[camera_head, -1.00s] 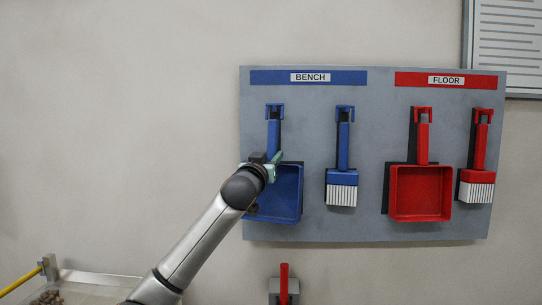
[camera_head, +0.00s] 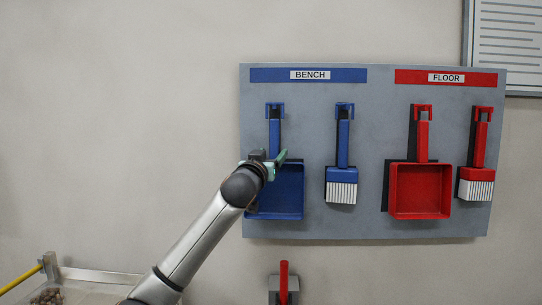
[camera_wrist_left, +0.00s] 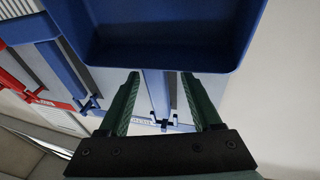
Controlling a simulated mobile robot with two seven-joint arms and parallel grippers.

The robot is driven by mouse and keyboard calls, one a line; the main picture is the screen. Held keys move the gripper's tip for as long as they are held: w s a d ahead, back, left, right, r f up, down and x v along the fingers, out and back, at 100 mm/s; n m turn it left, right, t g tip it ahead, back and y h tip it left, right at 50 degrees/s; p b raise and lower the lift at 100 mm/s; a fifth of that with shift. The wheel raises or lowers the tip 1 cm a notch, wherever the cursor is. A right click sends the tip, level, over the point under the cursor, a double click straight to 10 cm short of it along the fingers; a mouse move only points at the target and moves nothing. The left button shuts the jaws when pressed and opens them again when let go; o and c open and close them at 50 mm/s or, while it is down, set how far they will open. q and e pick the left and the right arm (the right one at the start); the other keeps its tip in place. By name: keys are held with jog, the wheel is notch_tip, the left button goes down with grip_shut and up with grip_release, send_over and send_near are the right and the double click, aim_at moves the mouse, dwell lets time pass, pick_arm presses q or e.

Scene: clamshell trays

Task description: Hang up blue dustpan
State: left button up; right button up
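The blue dustpan (camera_head: 283,195) is on the board's left part under the BENCH label, its handle up at the blue hook (camera_head: 275,107) and its pan below. The wrist view shows it inverted, with the pan (camera_wrist_left: 165,35) at the top and the handle (camera_wrist_left: 158,92) running down to the hook (camera_wrist_left: 165,124). My left gripper (camera_head: 273,161) is at the lower handle, just above the pan. Its green fingers (camera_wrist_left: 160,82) stand apart on both sides of the handle, with visible gaps. The arm hides the pan's upper left. My right gripper is out of view.
A blue brush (camera_head: 342,185) hangs right of the dustpan. A red dustpan (camera_head: 420,190) and red brush (camera_head: 477,185) hang under FLOOR on the grey board (camera_head: 375,85). A red-handled thing (camera_head: 284,280) is below. The wall at left is clear.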

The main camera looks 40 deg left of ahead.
pick_arm(q)
jog(key=shift+f, duration=0.1)
jog(key=shift+s+d+f+b, duration=0.2)
jog(key=shift+s+b, duration=0.1)
jog(key=shift+s, duration=0.1)
jog(key=b+v, duration=0.4)
jog(key=v, duration=0.7)
jog(key=shift+s+r, duration=0.25)
jog(key=shift+d, duration=0.1)
